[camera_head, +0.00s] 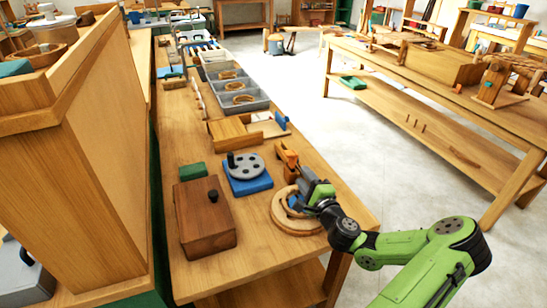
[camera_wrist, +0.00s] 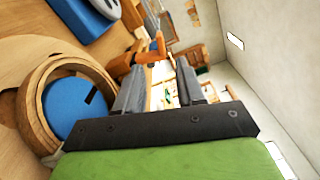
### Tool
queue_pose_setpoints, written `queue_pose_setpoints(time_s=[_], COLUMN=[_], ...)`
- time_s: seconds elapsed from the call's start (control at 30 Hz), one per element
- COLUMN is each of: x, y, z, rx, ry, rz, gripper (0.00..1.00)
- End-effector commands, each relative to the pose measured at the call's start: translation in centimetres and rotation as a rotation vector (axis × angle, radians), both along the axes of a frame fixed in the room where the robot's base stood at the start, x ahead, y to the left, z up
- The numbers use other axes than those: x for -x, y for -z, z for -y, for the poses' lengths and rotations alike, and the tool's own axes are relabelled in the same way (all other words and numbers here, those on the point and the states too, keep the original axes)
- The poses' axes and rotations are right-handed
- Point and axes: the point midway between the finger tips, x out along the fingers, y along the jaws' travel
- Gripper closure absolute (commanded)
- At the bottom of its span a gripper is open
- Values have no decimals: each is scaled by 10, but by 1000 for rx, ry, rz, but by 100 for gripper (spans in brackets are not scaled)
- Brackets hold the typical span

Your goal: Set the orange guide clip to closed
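The orange guide clip (camera_head: 287,157) stands near the right edge of the bench, just beyond my gripper. In the wrist view the clip (camera_wrist: 146,56) shows ahead of the fingers, with an arm reaching right and a short upright tip. I cannot tell from its pose how far it is open. My gripper (camera_head: 303,175) points toward it from the near side. In the wrist view its two grey fingers (camera_wrist: 162,78) are apart, with nothing gripped between them. Contact with the clip cannot be made out.
A round wooden ring (camera_head: 294,224) with a blue disc (camera_wrist: 70,105) lies below my gripper. A blue base with a grey disc (camera_head: 247,167), a brown box (camera_head: 205,224) and a green block (camera_head: 193,171) stand to the left. Grey bins (camera_head: 238,99) are farther back.

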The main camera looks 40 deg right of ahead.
Motion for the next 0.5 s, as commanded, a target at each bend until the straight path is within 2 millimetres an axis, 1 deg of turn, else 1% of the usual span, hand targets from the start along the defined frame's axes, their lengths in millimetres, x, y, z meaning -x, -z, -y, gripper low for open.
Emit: queue_pose_setpoints(time_s=[0.07, 0.3, 0.5], x=[-16, -75, -120], y=[-3, -2, -1], z=[2, 19, 32], rx=[6, 6, 5], ry=[-6, -7, -6], rz=[1, 0, -2], gripper=[62, 62, 62])
